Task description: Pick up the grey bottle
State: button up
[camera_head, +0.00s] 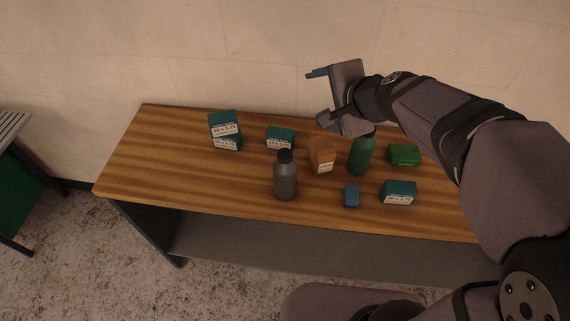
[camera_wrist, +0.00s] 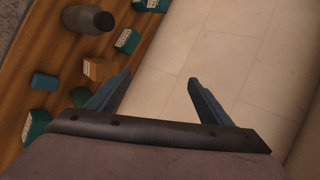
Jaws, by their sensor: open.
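The grey bottle (camera_head: 285,179) stands upright near the front edge of the wooden bench, with a dark cap. In the wrist view the grey bottle (camera_wrist: 88,19) shows at the upper left. My gripper (camera_head: 320,96) is raised above the back of the bench, up and to the right of the bottle and apart from it. In the wrist view my gripper (camera_wrist: 158,80) has its two blue fingers spread wide with nothing between them but the wall behind.
The green bottle (camera_head: 361,156), orange-brown box (camera_head: 321,156), blue item (camera_head: 351,196), green box (camera_head: 404,155) and several teal boxes (camera_head: 398,193) stand around on the bench (camera_head: 160,165). The bench's left end is clear. A pale wall (camera_head: 230,50) rises behind.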

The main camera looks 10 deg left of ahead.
jog(key=a+f+b, duration=0.2)
jog(key=b, duration=0.1)
jog(key=n+t+h+b, duration=0.1)
jog(key=n+t+b, duration=0.35)
jog(key=b, duration=0.35)
send_over(285, 153)
jog(key=w+a, duration=0.2)
jog(key=w, duration=0.1)
notch_tip(285, 153, down, 6)
jog(key=s+a+f+n+t+h+b, duration=0.25)
jog(key=s+a+n+t+b, duration=0.35)
jog(key=s+b, duration=0.35)
jog(key=d+f+h+b, duration=0.1)
jog(key=d+f+b, duration=0.1)
jog(key=f+b, duration=0.1)
jog(key=d+f+h+b, duration=0.1)
jog(key=d+f+b, duration=0.2)
jog(key=f, duration=0.3)
jog(key=s+d+f+g+h+b, duration=0.1)
jog(key=d+f+b, duration=0.1)
jog(key=f+b, duration=0.1)
jog(key=shift+d+f+n, duration=0.35)
jog(key=shift+f, duration=0.45)
jog(key=shift+w+d+p, duration=0.2)
jog(key=shift+w+p, duration=0.2)
jog(key=shift+w, duration=3.3)
jog(key=c, duration=1.7)
jog(key=shift+o, duration=0.2)
jog(key=shift+r, duration=0.1)
